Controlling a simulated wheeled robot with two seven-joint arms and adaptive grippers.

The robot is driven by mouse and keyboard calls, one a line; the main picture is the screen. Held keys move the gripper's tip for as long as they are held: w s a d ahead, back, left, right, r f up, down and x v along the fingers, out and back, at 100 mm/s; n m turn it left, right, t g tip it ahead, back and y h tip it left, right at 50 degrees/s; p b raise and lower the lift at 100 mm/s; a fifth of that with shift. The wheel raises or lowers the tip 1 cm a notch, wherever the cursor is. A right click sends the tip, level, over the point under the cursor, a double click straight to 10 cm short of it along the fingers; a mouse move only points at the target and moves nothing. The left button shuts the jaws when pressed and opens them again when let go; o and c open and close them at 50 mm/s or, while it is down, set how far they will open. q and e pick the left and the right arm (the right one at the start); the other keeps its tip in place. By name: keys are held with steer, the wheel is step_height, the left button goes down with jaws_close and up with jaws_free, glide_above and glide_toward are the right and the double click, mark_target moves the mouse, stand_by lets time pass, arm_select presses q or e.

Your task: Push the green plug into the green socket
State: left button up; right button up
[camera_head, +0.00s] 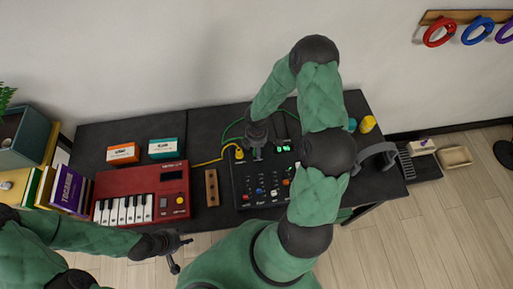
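A black mixer-like box (242,186) with knobs, sliders and green lit displays sits on the dark table. A green cable (229,128) loops behind it and runs to my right gripper (257,155), which points down at the box's back edge. The green plug and green socket cannot be made out; the gripper and arm cover that area. Whether the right fingers are shut on the plug is too small to tell. My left gripper (181,255) is open and empty in front of the table, below the red keyboard.
A yellow plug (240,154) with a yellow cable stands left of the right gripper. A red keyboard (150,180), a wooden block (212,187), two small boxes (122,153) (166,148) and grey headphones (377,156) are on the table (205,125).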

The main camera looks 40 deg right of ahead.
step_height(320, 180, up, 12)
stand_by(0.5)
stand_by(0.5)
